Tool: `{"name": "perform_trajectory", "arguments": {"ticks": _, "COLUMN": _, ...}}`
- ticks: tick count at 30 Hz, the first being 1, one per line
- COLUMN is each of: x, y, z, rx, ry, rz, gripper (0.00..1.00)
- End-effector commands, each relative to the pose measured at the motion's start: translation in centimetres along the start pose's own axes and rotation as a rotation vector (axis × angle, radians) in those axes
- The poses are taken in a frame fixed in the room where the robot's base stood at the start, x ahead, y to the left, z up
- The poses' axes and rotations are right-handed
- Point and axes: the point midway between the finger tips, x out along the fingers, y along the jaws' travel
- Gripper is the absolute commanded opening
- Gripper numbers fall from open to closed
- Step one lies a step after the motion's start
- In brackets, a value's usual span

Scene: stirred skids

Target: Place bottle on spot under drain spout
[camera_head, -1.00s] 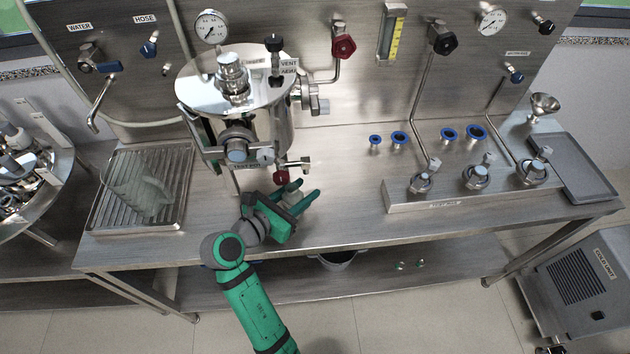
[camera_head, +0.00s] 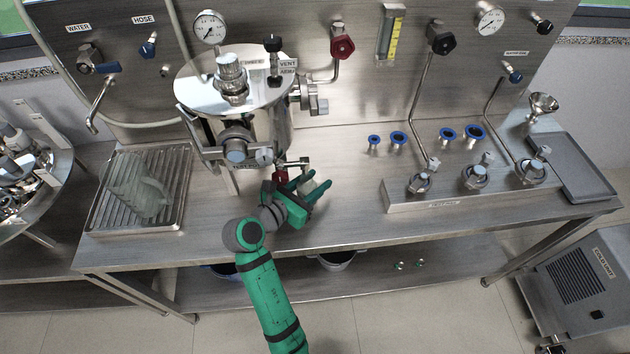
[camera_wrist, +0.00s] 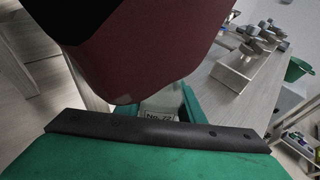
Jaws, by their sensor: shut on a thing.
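My green gripper (camera_head: 310,185) is shut on a small bottle (camera_head: 305,184) just in front of the vessel. Only a pale part of the bottle shows between the fingers; in the wrist view a labelled part of it (camera_wrist: 158,114) shows at the fingers. The drain valve (camera_head: 292,163) with its red handle (camera_head: 281,175) sticks out low from the vessel (camera_head: 272,130), right beside and behind the gripper. A large dark red shape (camera_wrist: 150,50), apparently the handle up close, covers much of the wrist view. The spot under the spout and the bottle's base are hidden.
A ribbed drip tray (camera_head: 172,205) with a translucent object (camera_head: 138,190) lies at left. The bench is bare to the right up to a raised block with valves (camera_head: 450,200). Blue-rimmed fittings (camera_head: 398,138) stand behind. The bench's front edge (camera_head: 330,246) is near.

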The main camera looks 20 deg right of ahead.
Motion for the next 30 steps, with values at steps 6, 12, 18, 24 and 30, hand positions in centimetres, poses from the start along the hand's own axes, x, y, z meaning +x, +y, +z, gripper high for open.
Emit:
{"name": "perform_trajectory", "arguments": {"ticks": 6, "x": 0.0, "y": 0.0, "z": -0.2, "rx": 0.000, "ry": 0.000, "rz": 0.000, "gripper": 0.54}}
{"name": "perform_trajectory", "arguments": {"ticks": 12, "x": -0.1, "y": 0.1, "z": -0.2, "rx": -0.001, "ry": 0.000, "rz": 0.002, "gripper": 0.54}}
{"name": "perform_trajectory", "arguments": {"ticks": 18, "x": -0.9, "y": 0.1, "z": 0.2, "rx": -0.001, "ry": 0.000, "rz": 0.003, "gripper": 0.54}}
{"name": "perform_trajectory", "arguments": {"ticks": 24, "x": -4.5, "y": 0.1, "z": 0.1, "rx": -0.001, "ry": 0.000, "rz": 0.004, "gripper": 0.54}}
{"name": "perform_trajectory", "arguments": {"ticks": 30, "x": -8.5, "y": 0.1, "z": 0.2, "rx": -0.001, "ry": 0.000, "rz": 0.004, "gripper": 0.54}}
